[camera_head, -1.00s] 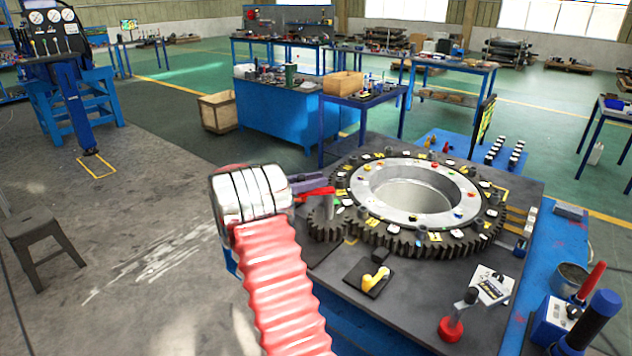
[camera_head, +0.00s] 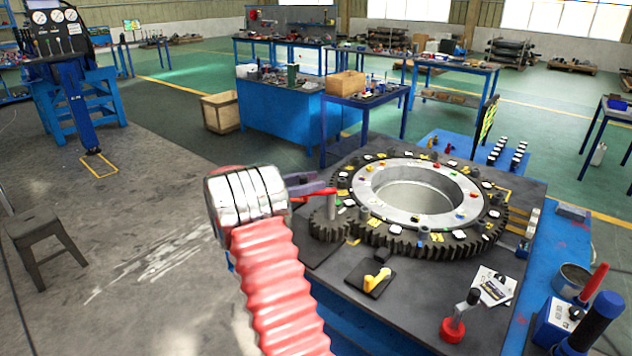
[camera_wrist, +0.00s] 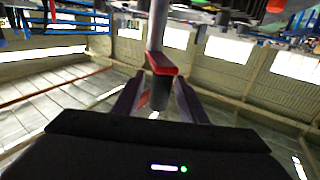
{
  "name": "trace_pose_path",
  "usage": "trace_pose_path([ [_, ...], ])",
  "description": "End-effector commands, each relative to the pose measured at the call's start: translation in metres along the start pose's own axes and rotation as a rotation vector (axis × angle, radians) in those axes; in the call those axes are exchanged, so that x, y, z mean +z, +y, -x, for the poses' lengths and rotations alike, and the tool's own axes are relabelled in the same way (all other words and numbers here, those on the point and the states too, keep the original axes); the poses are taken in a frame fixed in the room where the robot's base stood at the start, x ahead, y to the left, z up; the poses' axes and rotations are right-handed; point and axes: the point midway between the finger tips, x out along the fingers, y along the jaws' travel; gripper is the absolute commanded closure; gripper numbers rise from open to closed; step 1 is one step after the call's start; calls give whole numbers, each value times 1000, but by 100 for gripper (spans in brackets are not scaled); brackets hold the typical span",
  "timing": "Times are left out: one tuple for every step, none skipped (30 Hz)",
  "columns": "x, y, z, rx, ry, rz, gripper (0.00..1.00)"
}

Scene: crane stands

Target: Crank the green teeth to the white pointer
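The toothed ring (camera_head: 477,225) lies flat on a dark table. Its dark teeth and rim carry small white, yellow, red and green marks; which teeth are the green ones is too small to tell. A small dark pinion (camera_head: 326,229) meshes at its left side, with a red crank arm (camera_head: 318,192) above it. My gripper (camera_head: 305,187) reaches the crank from the left. In the wrist view, its two fingers flank the dark crank handle (camera_wrist: 159,95) under the red crank arm (camera_wrist: 162,64). Small pale and brass pieces stand at the ring's right edge; I cannot tell which is the white pointer.
A yellow lever (camera_head: 376,278) on a black plate, a red-based part (camera_head: 453,328) and printed cards (camera_head: 493,286) lie at the table's front. A grey tin (camera_head: 573,280) and a blue box (camera_head: 556,325) stand at the right. The floor at left is mostly clear, with a stool (camera_head: 43,240).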

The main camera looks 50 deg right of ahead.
Motion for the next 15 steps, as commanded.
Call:
trace_pose_path([
  [0,-1,9,-3,0,0,61],
  [0,-1,14,-4,0,0,61],
  [0,-1,21,-4,0,0,61],
  [0,-1,26,-5,1,0,61],
  [0,-1,32,-4,1,0,61],
  [0,-1,38,-4,0,0,61],
  [0,-1,44,-4,0,0,61],
  [1,-1,49,-5,0,0,61],
  [1,-1,56,-4,1,1,61],
  [1,-1,61,-4,1,1,61],
  [1,-1,67,-5,1,1,61],
  [1,-1,74,-5,0,0,61],
  [1,-1,79,-4,0,0,61],
  [1,-1,84,-3,1,0,61],
  [1,-1,91,-4,1,0,61],
])
